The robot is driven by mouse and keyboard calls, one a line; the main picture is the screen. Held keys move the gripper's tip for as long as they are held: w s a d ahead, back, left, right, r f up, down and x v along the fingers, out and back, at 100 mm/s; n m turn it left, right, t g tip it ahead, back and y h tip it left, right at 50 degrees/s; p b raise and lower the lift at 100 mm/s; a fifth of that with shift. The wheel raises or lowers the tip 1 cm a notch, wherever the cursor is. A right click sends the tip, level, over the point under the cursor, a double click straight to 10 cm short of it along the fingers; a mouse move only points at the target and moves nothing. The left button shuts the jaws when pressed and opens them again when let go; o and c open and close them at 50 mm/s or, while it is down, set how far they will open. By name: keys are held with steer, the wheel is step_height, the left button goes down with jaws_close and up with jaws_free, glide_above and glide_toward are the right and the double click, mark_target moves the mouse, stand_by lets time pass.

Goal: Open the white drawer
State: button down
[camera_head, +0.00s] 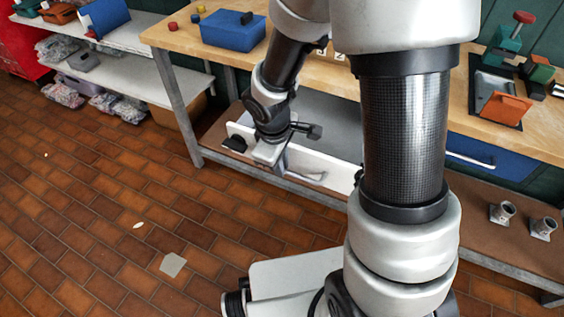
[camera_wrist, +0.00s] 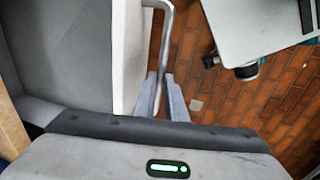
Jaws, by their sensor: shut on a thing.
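The white drawer (camera_head: 330,172) is under the wooden workbench, pulled out, with its grey inside showing behind the white front. In the wrist view its white front (camera_wrist: 127,50) is seen from above, with the grey inside to the left. The grey bar handle (camera_head: 312,179) is on the outer face of the front. My gripper (camera_head: 281,163) is at this handle. In the wrist view the handle (camera_wrist: 167,30) runs down between the two fingers of my gripper (camera_wrist: 160,95), which are shut on it. The fingertips are partly hidden in the head view.
The workbench (camera_head: 200,52) carries a blue box (camera_head: 233,31) and tools. A blue drawer (camera_head: 490,158) is at right. Metal fittings (camera_head: 503,212) stand on the lower shelf. The brick floor (camera_head: 90,220) in front is largely clear, with a grey scrap (camera_head: 172,264) on it.

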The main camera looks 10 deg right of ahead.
stand_by(0.3)
steer(key=c, duration=2.1)
jaws_free()
steer(key=s+r+p, duration=0.1)
steer(key=r+p, duration=0.1)
steer(key=r, duration=0.3)
steer(key=s+a+r+p, duration=0.1)
steer(key=r+p, duration=0.1)
steer(key=r, duration=0.4)
steer(key=s+a+r+p, duration=0.1)
steer(key=r, duration=0.5)
steer(key=shift+p, duration=0.4)
steer(key=shift+w, duration=0.1)
steer(key=s+d+r+m+t+y, duration=0.1)
steer(key=s+d+r+m+t, duration=0.45)
steer(key=s+r+m, duration=0.7)
steer(key=shift+n+g, duration=0.85)
steer(key=r+p, duration=0.5)
steer(key=w+d+r+p, duration=0.1)
steer(key=r+p, duration=0.4)
steer(key=r, duration=0.1)
steer(key=r+p, duration=0.5)
steer(key=r, duration=0.1)
steer(key=shift+w+d, duration=0.2)
steer(key=shift+w, duration=0.15)
